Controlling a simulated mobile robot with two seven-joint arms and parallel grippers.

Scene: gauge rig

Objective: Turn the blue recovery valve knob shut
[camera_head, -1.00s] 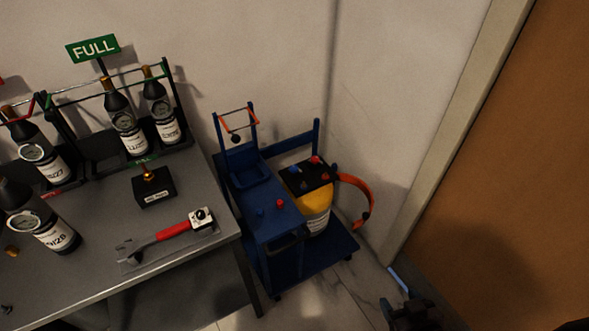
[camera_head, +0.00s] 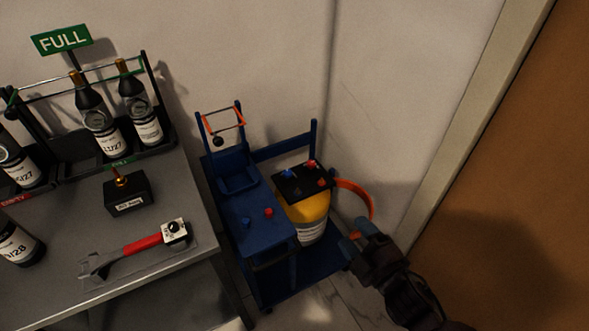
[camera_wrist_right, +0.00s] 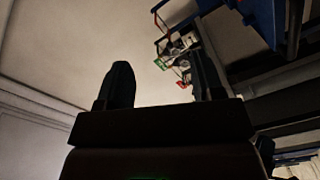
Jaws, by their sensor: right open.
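I cannot tell from labels which blue knob is the recovery valve. My right gripper (camera_head: 360,231) is to the lower right of the cylinder, apart from both blue knobs. In the right wrist view its fingers (camera_wrist_right: 163,78) are spread with nothing between them. My left gripper is not in view.
An orange hose (camera_head: 358,192) loops from the cylinder's right side near my right gripper. A grey table (camera_head: 70,270) with bottles, a black box (camera_head: 127,194) and a red-handled tool (camera_head: 140,245) is at left. The wall and brown door (camera_head: 520,200) bound the right.

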